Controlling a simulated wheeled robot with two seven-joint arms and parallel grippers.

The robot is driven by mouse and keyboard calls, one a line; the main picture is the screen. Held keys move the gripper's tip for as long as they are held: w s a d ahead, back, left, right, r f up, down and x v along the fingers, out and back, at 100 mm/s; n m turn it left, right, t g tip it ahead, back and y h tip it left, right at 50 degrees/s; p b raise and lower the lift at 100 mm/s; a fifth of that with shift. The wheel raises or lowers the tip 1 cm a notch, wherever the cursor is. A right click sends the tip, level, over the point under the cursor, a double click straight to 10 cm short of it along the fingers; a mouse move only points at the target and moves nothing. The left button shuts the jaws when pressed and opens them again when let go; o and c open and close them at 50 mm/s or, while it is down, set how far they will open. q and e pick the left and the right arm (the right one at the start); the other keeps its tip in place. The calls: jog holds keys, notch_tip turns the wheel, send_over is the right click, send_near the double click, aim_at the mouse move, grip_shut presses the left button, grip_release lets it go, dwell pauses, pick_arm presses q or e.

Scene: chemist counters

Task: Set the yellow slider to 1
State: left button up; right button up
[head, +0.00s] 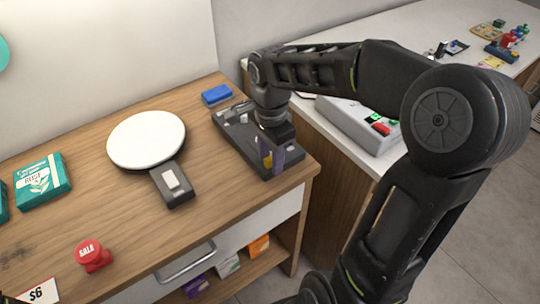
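A dark slider panel (230,131) lies on the wooden counter, near its right edge. A small yellow slider (266,163) shows near the panel's front end, partly hidden by the purple fingers of my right gripper (271,157). The fingers point down at the panel, right at the yellow slider. I cannot tell whether they touch it or grip it. My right wrist hides the middle of the panel. Any scale markings are too small to read.
A round white scale plate (147,139) with a dark display unit (173,184) stands left of the panel. A blue block (216,95) lies behind the panel. A grey device (358,122) sits on the white counter to the right. A red sale sign (92,255) stands at front left.

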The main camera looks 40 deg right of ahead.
aim_at(270, 160)
jog(key=shift+r, duration=0.1)
jog(key=shift+w+r, duration=0.15)
jog(key=shift+r, duration=0.4)
notch_tip(270, 160, up, 7)
jog(key=shift+f, duration=0.2)
dwell(0.3)
